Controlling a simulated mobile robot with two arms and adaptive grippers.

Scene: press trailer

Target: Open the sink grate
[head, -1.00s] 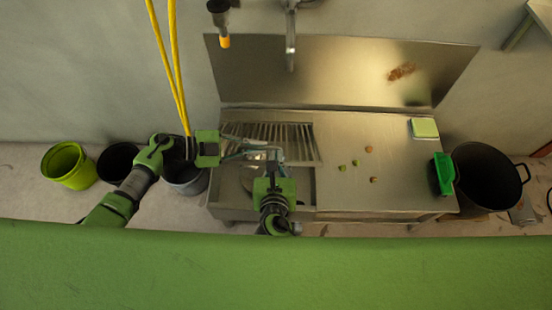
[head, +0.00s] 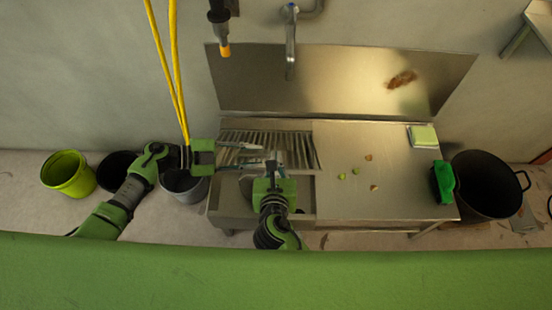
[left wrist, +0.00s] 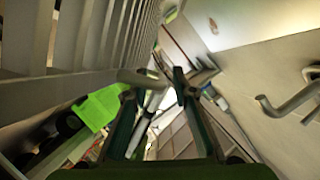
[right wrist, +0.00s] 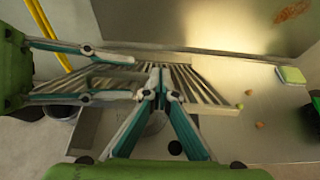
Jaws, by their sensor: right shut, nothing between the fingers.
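The metal slatted sink grate (head: 298,147) stands raised over the left part of the steel sink, tilted up toward the back; its slats also show large in the left wrist view (left wrist: 75,35).
A faucet (head: 290,45) and a hanging sprayer (head: 219,30) are above the sink. Food bits (head: 355,172) and a sponge (head: 422,136) lie on the counter at right. A black pot (head: 487,185) and several buckets (head: 68,174) stand at the sides.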

